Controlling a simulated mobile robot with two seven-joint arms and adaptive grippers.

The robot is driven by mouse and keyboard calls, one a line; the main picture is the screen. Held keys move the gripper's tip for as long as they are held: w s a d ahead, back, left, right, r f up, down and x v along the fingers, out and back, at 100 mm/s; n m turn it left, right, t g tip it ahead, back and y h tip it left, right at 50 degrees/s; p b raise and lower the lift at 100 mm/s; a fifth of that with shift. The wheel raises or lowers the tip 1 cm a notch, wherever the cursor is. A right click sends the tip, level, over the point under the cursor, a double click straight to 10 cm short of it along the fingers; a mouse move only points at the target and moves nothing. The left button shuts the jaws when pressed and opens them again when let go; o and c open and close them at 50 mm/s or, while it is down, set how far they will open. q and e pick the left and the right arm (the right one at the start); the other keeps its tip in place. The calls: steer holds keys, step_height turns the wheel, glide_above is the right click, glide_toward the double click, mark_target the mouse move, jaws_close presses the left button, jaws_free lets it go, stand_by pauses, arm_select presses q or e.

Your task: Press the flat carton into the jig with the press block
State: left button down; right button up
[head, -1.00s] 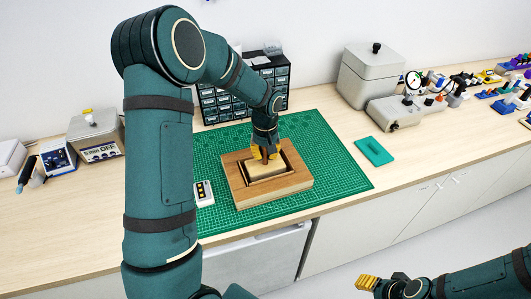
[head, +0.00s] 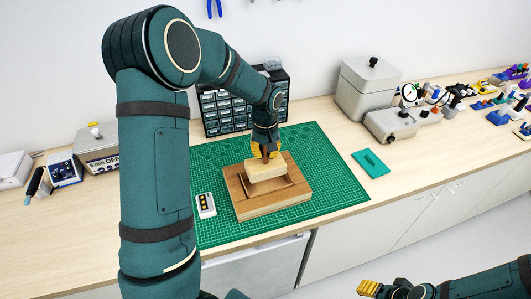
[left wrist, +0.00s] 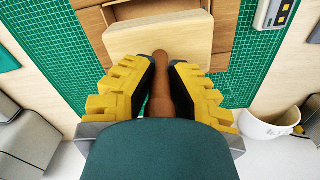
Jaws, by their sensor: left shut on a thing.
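The press block (head: 266,171) is a pale wooden block with a brown handle. My left gripper (head: 264,151) is shut on that handle, which stands between its yellow fingers in the left wrist view (left wrist: 160,76). The block hangs over the wooden jig (head: 272,207), apart from it. The jig lies on the green mat. A brown lining, possibly the carton (head: 276,189), shows in the jig's opening; the block hides much of it, so its shape is unclear. My right gripper (head: 369,287) is low at the right, off the bench and far from the jig; its finger gap is unclear.
The green cutting mat (head: 325,180) has free room right of the jig. A small white device (head: 205,205) lies left of the jig. A drawer cabinet (head: 225,112) stands behind. A teal pad (head: 370,162) and a grey box (head: 368,90) are to the right.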

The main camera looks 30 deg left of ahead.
arm_select(q)
steer(key=shift+r+p, duration=0.75)
steer(key=shift+r, duration=0.95)
arm_select(e)
steer(key=shift+r, duration=0.85)
arm_select(q)
steer(key=shift+s+f, duration=0.1)
arm_select(e)
steer(key=shift+s, duration=0.1)
